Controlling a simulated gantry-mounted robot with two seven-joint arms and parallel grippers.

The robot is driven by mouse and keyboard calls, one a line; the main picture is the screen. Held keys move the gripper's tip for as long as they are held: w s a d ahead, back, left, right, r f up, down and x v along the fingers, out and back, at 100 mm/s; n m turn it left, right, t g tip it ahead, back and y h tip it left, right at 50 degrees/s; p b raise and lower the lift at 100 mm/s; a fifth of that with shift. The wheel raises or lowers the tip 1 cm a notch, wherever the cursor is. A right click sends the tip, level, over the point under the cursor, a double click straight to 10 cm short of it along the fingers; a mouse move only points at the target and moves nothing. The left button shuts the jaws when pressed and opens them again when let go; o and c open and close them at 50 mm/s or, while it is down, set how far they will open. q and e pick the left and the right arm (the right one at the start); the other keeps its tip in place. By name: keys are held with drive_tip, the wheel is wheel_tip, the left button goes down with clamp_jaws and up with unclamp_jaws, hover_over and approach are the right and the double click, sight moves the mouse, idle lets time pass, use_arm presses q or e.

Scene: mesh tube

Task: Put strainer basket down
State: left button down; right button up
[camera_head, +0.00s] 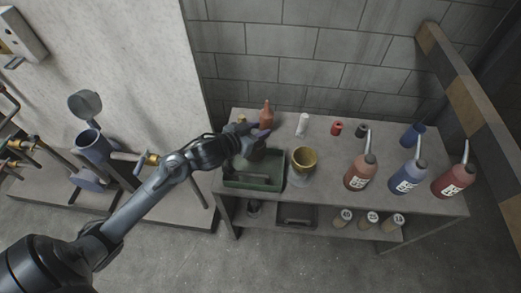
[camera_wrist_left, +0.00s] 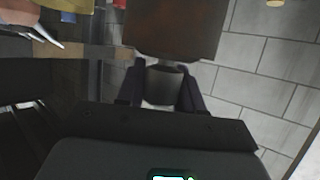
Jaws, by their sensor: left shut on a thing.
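My left gripper (camera_head: 259,139) is over the back of the green tray (camera_head: 252,182), near the left end of the workbench. In the left wrist view the left gripper (camera_wrist_left: 162,92) is shut on a grey, round-sided piece, which looks like the strainer basket (camera_wrist_left: 164,84). The basket sits between the two dark fingers. I cannot make out the basket in the head view, where the gripper hides it. I cannot tell whether it touches anything below. My right gripper is not in view.
A reddish-brown bottle (camera_head: 266,117) stands just behind the gripper. A yellow cup (camera_head: 303,158) is right of the tray. A white bottle (camera_head: 302,124) and small red can (camera_head: 336,129) stand farther back. Brown (camera_head: 358,174), blue (camera_head: 405,180) and red (camera_head: 450,182) spouted bottles line the right.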

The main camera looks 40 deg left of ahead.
use_arm(q)
drive_tip(key=shift+f, duration=0.8)
wheel_tip(320, 180, down, 5)
drive_tip(key=b, duration=0.3)
drive_tip(key=shift+r, duration=0.15)
drive_tip(key=c, duration=0.7)
unclamp_jaws()
